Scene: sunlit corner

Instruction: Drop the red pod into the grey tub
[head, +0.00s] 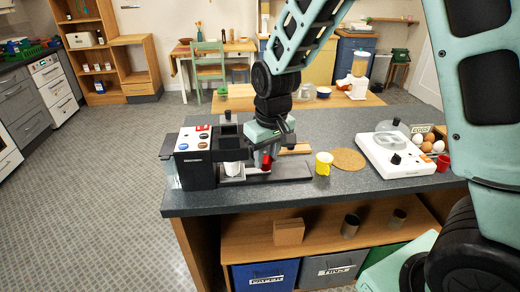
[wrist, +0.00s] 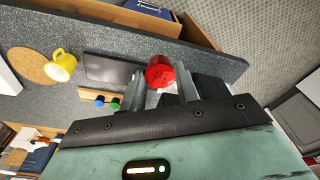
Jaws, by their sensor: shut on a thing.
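The red pod (wrist: 160,72) is held between the two fingers of my gripper (wrist: 160,90) in the wrist view. In the head view, my gripper (head: 264,158) points down over the counter beside the coffee machine, and the red pod (head: 266,162) shows at its tips. I cannot tell whether the pod touches the dark surface below it. The grey tub (head: 312,274), labelled TINS, stands in the shelf under the counter, below and to the right of my gripper. Its inside is mostly hidden.
A coffee machine (head: 194,160) with a white cup (head: 232,169) stands left of my gripper. A yellow mug (head: 323,163) and a cork mat (head: 348,159) are to the right. A blue PAPER tub (head: 262,276) stands beside the grey one. Blue and green pods (wrist: 98,101) sit on a wooden holder.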

